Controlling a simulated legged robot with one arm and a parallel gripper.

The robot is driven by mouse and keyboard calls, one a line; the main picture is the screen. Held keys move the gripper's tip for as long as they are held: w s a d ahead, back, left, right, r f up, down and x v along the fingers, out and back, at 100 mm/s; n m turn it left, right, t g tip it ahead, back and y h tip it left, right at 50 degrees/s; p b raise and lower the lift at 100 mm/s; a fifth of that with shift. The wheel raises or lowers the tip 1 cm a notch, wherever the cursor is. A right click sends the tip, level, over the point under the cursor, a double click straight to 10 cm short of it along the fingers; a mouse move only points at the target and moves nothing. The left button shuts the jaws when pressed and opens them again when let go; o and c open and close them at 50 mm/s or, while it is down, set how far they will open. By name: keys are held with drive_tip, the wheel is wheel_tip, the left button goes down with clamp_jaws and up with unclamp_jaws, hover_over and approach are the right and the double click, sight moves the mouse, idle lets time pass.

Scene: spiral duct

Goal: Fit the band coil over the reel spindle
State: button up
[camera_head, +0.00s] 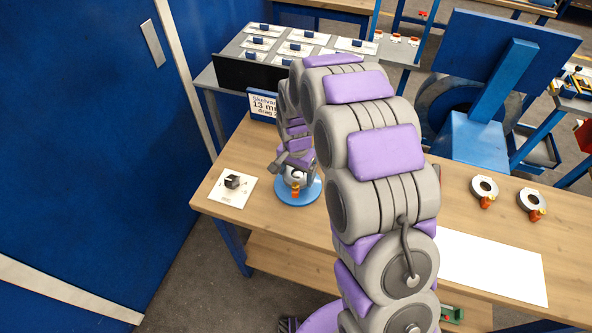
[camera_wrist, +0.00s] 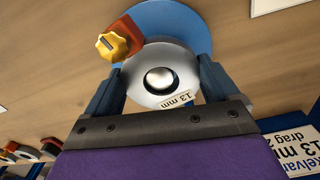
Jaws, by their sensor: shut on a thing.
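The band coil (camera_wrist: 178,58) is a silver ring with a "13 mm" label and a red-orange clip with a yellow knob (camera_wrist: 113,43). My gripper (camera_wrist: 158,85) is shut on it, one finger on each side. In the head view my gripper (camera_head: 296,168) is over the blue round reel base (camera_head: 312,192), with the coil (camera_head: 293,180) mostly hidden by it. A shiny rounded end, likely the reel spindle (camera_wrist: 158,78), shows inside the coil's hole. The blue disc (camera_wrist: 190,15) shows behind the coil. I cannot tell how far down the coil sits.
A white card with a black block (camera_head: 232,182) lies left of the reel. A sign (camera_head: 262,104) stands behind. Two more coils (camera_head: 484,187) (camera_head: 531,203) and a white sheet (camera_head: 492,267) lie on the right.

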sight(296, 176)
drive_tip(key=shift+d+f, duration=0.2)
drive_tip(key=shift+f, duration=0.25)
drive_tip(key=shift+a+f, duration=0.25)
drive_tip(key=shift+f, duration=0.6)
drive_tip(key=shift+d+f, duration=0.1)
drive_tip(key=shift+f, duration=0.2)
drive_tip(key=shift+d, duration=0.1)
drive_tip(key=o, duration=1.2)
drive_tip(key=shift+c, duration=0.2)
wheel_tip(296, 176, up, 17)
drive_tip(key=p, duration=0.3)
drive_tip(key=s+d+r+n, duration=0.1)
drive_tip(key=s+d+r, duration=0.3)
drive_tip(key=s, duration=0.4)
drive_tip(key=s+d+r+n, duration=0.2)
drive_tip(key=s+d+r, duration=0.15)
drive_tip(key=s, duration=0.45)
drive_tip(key=s+d+n+g, duration=0.1)
drive_tip(key=s+d+n, duration=0.2)
drive_tip(key=s, duration=1.6)
drive_tip(key=shift+s+r+g, duration=0.4)
